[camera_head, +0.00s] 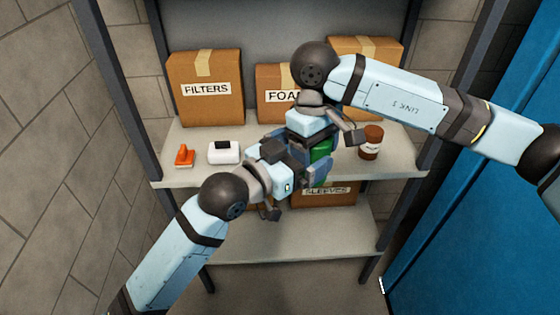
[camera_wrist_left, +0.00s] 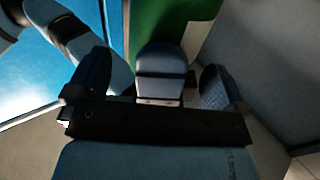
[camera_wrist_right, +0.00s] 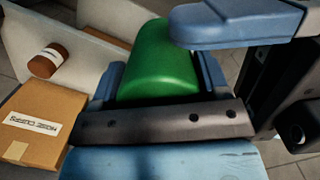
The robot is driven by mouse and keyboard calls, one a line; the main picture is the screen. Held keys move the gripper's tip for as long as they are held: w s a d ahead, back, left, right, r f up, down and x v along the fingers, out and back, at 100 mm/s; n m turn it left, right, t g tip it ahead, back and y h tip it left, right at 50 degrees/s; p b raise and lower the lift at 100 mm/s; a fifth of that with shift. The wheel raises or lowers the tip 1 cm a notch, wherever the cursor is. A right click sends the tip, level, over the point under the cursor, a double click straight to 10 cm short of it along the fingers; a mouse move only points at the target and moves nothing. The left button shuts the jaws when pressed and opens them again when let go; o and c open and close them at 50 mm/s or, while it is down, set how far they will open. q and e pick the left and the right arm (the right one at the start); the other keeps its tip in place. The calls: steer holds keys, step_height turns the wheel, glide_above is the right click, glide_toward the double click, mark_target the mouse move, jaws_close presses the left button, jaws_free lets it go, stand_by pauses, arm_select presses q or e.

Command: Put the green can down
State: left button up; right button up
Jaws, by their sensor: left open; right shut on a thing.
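The green can (camera_head: 320,151) is held at the front of the upper shelf board (camera_head: 400,167), partly covered by both grippers. My right gripper (camera_head: 318,146) is shut on it, and the can shows between the fingers in the right wrist view (camera_wrist_right: 160,65). My left gripper (camera_head: 305,172) is open close beside the can. In the left wrist view, the can (camera_wrist_left: 170,20) fills the top middle, and a blue finger of my right gripper stands between my left fingers. Whether the can touches the shelf is hidden.
On the upper shelf are a FILTERS box (camera_head: 205,105), a partly covered FOA... box (camera_head: 272,112), another box (camera_head: 385,50), an orange tool (camera_head: 184,156), a white item (camera_head: 223,154) and a brown jar (camera_head: 371,142). A SLEEVES box (camera_head: 325,196) sits below. A blue panel (camera_head: 480,220) is at right.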

arm_select(q)
steer(key=shift+x, duration=1.15)
steer(key=c, duration=1)
steer(key=shift+c, duration=0.9)
arm_select(e)
steer(key=o, duration=0.7)
steer(key=shift+c, duration=0.2)
steer(key=o, duration=0.5)
steer(key=shift+s, duration=0.1)
steer(key=shift+a, duration=0.1)
steer(key=shift+r, duration=0.1)
